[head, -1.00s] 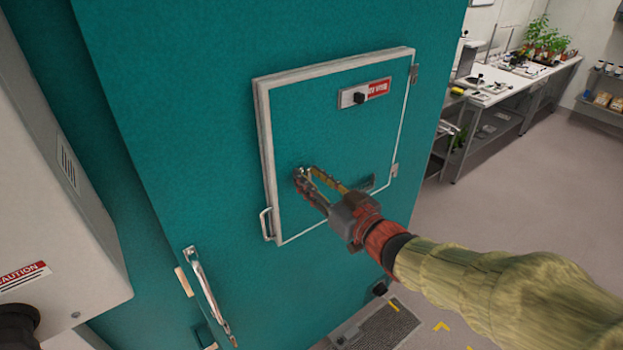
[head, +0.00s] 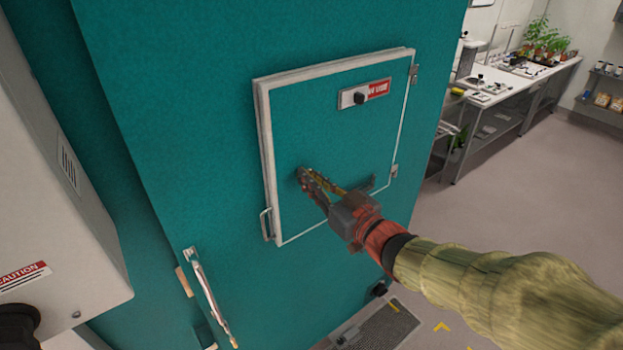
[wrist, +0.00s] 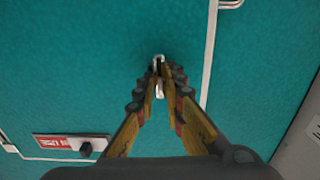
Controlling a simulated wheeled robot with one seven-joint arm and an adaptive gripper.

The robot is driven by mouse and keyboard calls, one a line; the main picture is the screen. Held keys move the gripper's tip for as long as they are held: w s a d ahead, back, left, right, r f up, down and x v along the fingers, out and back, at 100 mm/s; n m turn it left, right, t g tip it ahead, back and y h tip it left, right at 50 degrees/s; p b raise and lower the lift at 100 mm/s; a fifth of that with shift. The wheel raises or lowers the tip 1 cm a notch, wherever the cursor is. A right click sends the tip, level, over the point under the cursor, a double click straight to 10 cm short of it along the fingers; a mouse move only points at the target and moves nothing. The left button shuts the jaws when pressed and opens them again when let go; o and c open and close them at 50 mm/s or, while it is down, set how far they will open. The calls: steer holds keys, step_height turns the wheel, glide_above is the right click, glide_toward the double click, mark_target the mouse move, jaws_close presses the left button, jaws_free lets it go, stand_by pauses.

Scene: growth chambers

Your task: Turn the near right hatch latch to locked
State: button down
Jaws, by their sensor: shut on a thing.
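The teal hatch (head: 300,130) with a pale frame is closed or nearly so on the tall teal cabinet; I cannot tell which. Its latch is a small silver piece (wrist: 159,88) on the hatch face near the edge, seen in the wrist view between my fingertips. My gripper (head: 304,177) is shut on it, fingers pointing at the hatch. In the wrist view my gripper (wrist: 159,75) covers the latch's sides, and the latch lies roughly along the picture's vertical. In the head view my fingers hide most of it, so its locked or unlocked position is unclear.
A red and white sign with a black knob (head: 360,97) sits high on the hatch. A small pull handle (head: 266,224) is at its lower left edge. A long door handle (head: 210,297) is lower left. A white unit (head: 60,180) stands at left. Floor at right is clear.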

steer(key=shift+f+n+b, duration=0.1)
steer(key=shift+n+b, duration=0.2)
steer(key=shift+b, duration=0.2)
steer(key=shift+s+a+f+n+b, duration=0.1)
steer(key=shift+f+n+b, duration=0.05)
steer(key=shift+n+b, duration=4.2)
steer(key=shift+s+a+f+n+b, duration=0.1)
steer(key=shift+f+n+b, duration=0.05)
steer(key=shift+n+b, duration=4.2)
steer(key=c, duration=1.9)
jaws_free()
steer(key=shift+r, duration=0.1)
